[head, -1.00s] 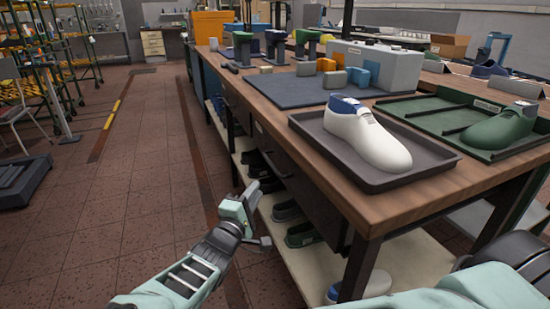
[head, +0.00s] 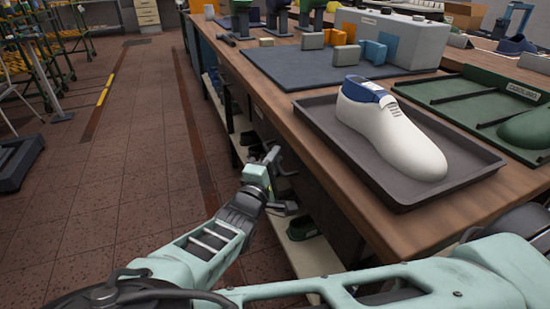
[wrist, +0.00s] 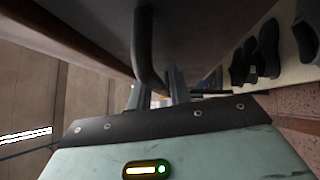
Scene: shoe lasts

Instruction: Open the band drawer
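The dark drawer front (head: 325,205) is under the near edge of the wooden workbench and looks closed; I cannot read a band label on it. A dark bar handle (wrist: 147,45) stands out from a dark front in the wrist view. My gripper (wrist: 157,90) is open, its two grey fingers apart, with the lower end of the handle in or just before the gap between them. I cannot tell whether they touch it. In the head view my gripper (head: 280,182) is beside the bench front, below the tabletop edge.
A white shoe last with a blue top (head: 385,125) lies in a dark tray (head: 440,190) on the bench. A green tray (head: 455,92) is at the right, and a blue-grey mat (head: 285,70) behind. Shoes (wrist: 262,50) stand on a lower shelf. The aisle floor (head: 130,180) is clear.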

